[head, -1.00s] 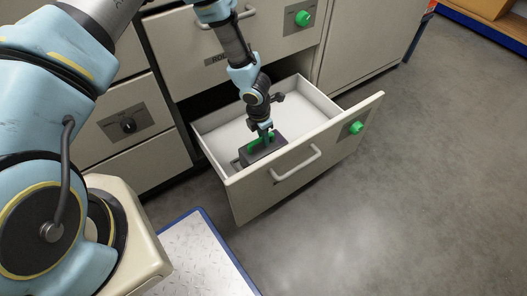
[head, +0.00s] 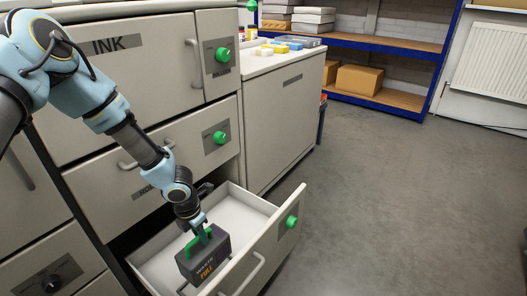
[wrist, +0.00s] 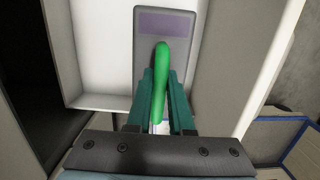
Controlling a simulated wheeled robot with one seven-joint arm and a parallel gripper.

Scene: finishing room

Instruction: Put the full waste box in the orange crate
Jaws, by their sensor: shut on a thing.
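The waste box (head: 205,266) is dark grey with a green handle (head: 190,245) and a label on its front that reads FULL. My gripper (head: 203,229) is shut on the handle from above. The box hangs upright over the front part of the open drawer, and its front face shows. In the wrist view the green handle (wrist: 162,62) lies between the two teal fingers (wrist: 162,105), with the box's top (wrist: 144,45) beyond. An orange-red patch (head: 323,101) shows past the cabinet's far end; I cannot tell if it is the orange crate.
The open drawer (head: 240,207) juts out from the cabinet, its front panel (head: 262,250) carrying a bar handle and a green knob. A closed cabinet (head: 285,120) stands beyond it. Blue-framed shelving (head: 400,100) is at the back. The grey floor at right is clear.

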